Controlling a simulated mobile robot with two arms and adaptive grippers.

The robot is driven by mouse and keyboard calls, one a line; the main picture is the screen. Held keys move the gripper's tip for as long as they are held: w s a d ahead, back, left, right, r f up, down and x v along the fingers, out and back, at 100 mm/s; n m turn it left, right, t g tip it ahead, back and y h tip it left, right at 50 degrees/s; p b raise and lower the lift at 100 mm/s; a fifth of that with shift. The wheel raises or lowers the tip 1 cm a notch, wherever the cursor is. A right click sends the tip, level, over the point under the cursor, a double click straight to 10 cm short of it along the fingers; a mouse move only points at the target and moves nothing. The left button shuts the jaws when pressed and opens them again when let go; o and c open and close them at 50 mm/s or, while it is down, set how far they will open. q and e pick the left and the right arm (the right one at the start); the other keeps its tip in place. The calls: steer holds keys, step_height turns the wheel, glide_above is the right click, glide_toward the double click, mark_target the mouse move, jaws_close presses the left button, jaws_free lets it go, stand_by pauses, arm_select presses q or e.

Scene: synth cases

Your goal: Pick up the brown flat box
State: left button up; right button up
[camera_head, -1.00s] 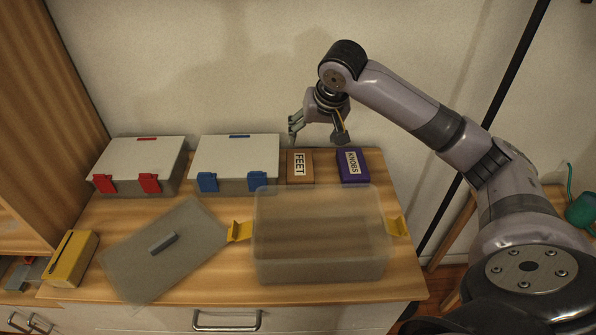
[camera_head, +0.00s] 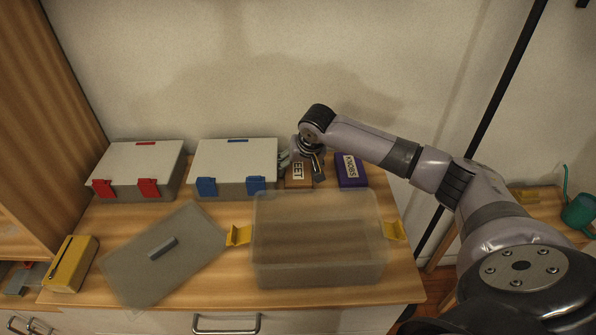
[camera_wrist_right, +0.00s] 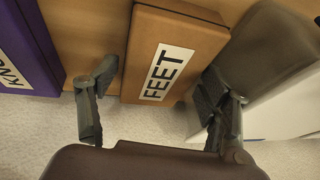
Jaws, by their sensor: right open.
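The brown flat box (camera_head: 293,184), with a white FEET label, lies at the back of the wooden worktop. My right gripper (camera_head: 301,166) is just above it, pointing down, with one finger towards each side, and hides part of the box. In the right wrist view the box (camera_wrist_right: 185,38) shows between the fingers of the open right gripper (camera_wrist_right: 158,79). The left finger is clear of the box's side; the right finger is close to its other side, and I cannot tell whether it touches. My left gripper is not in view.
A purple KNOBS box (camera_head: 352,171) lies close on the right. A blue-latched case (camera_head: 235,158) stands close on the left, a red-latched case (camera_head: 140,165) beyond. An open clear bin (camera_head: 318,270) is in front, its loose lid (camera_head: 140,258) and a yellow box (camera_head: 72,265) to the left.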

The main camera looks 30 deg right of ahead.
steer(key=shift+w+f, duration=0.2)
steer(key=shift+f, duration=0.2)
steer(key=shift+c, duration=0.2)
steer(key=shift+r, duration=0.1)
steer(key=c, duration=0.9)
steer(key=shift+o, duration=0.2)
